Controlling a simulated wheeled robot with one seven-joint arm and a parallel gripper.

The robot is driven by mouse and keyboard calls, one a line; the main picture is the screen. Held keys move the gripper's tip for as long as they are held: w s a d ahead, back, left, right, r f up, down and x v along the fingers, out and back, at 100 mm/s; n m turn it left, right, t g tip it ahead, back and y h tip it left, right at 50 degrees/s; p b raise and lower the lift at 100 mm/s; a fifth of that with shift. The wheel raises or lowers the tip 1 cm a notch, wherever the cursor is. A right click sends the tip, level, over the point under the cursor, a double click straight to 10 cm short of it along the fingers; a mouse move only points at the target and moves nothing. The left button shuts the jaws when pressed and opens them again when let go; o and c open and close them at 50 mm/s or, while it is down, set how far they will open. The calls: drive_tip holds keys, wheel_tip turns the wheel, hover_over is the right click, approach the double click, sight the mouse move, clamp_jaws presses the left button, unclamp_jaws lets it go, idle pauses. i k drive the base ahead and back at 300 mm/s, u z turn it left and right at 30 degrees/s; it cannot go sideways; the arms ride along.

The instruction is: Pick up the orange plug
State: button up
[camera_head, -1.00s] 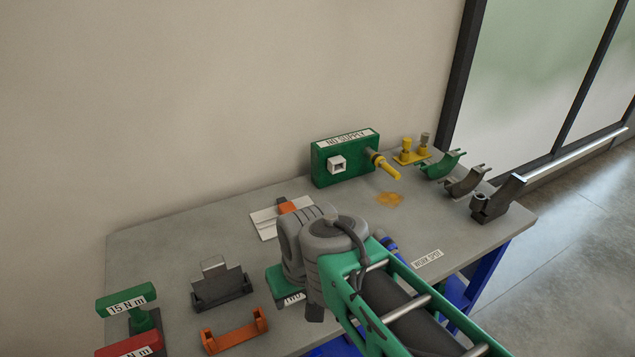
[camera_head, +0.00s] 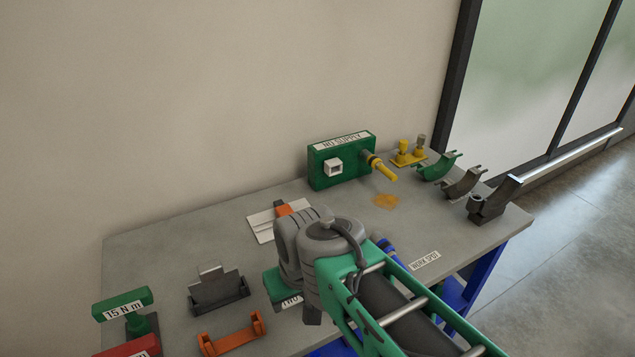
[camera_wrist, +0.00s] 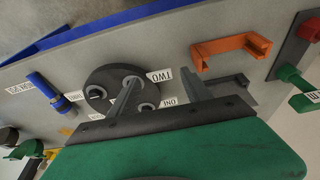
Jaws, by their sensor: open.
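A small orange piece (camera_head: 285,208) lies on a white plate (camera_head: 262,224) at the table's middle, partly hidden behind my arm. It may be the orange plug; its shape is unclear. It is not recognisable in the wrist view. An orange U-shaped bracket (camera_head: 232,335) stands at the front left, and it also shows in the wrist view (camera_wrist: 230,50). My gripper (camera_wrist: 161,76) is open and empty, its fingers apart over a dark round holder (camera_wrist: 97,92) with several holes and labels. In the head view my arm hides the fingers.
A green supply box (camera_head: 340,165) with a yellow nozzle stands at the back. Green and dark cradles (camera_head: 437,168) line the right edge. A dark stand (camera_head: 217,290) and torque-labelled green tool (camera_head: 123,304) are at the left. A blue cylinder (camera_wrist: 47,91) lies near the holder.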

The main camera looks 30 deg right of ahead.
sight(280, 209)
drive_tip(key=u, duration=3.4)
drive_tip(key=k, duration=1.05)
drive_tip(key=z, duration=0.15)
